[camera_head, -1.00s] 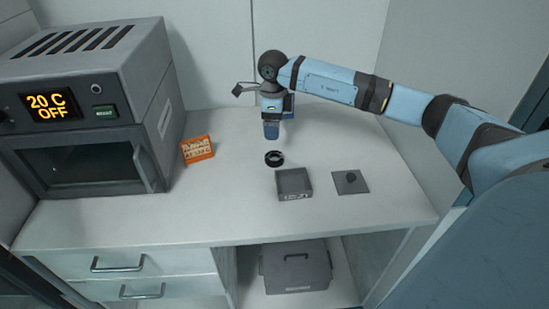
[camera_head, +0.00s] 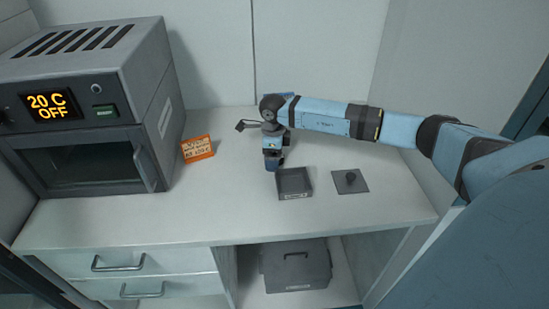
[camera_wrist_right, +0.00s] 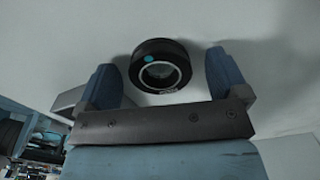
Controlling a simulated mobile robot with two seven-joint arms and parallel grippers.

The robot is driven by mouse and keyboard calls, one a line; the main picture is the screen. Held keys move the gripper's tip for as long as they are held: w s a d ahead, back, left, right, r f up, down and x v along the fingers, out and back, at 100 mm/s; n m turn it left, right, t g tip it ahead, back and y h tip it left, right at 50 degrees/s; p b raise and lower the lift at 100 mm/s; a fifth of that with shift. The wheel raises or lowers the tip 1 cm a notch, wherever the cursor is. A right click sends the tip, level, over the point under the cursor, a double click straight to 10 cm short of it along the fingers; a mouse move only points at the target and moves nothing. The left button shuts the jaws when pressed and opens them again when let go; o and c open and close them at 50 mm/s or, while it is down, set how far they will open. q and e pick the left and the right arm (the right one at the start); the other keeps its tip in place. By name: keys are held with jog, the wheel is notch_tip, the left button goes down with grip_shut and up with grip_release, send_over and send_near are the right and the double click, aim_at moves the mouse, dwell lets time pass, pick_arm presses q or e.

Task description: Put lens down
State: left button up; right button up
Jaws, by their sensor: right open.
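The lens (camera_wrist_right: 143,75), a short black ring with clear glass and a teal dot, is between the two blue fingers of my right gripper (camera_wrist_right: 160,62) in the right wrist view. Pale gaps show between the lens and both fingers. The gripper is open and does not hold it. In the head view my right gripper (camera_head: 272,164) points down low over the white worktop, just left of a small grey open box. The lens is hidden behind the gripper there. My left gripper is not in view.
The small grey open box (camera_head: 294,195) stands close to the right gripper. A square grey lid with a knob (camera_head: 351,181) lies to its right. The worktop (camera_head: 235,200) is clear in front.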

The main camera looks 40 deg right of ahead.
jog(key=c, duration=1)
jog(key=shift+c, duration=0.4)
jog(key=shift+r, duration=0.1)
jog(key=shift+r, duration=0.35)
notch_tip(320, 180, up, 19)
jog(key=shift+r, duration=0.15)
jog(key=shift+a, duration=0.1)
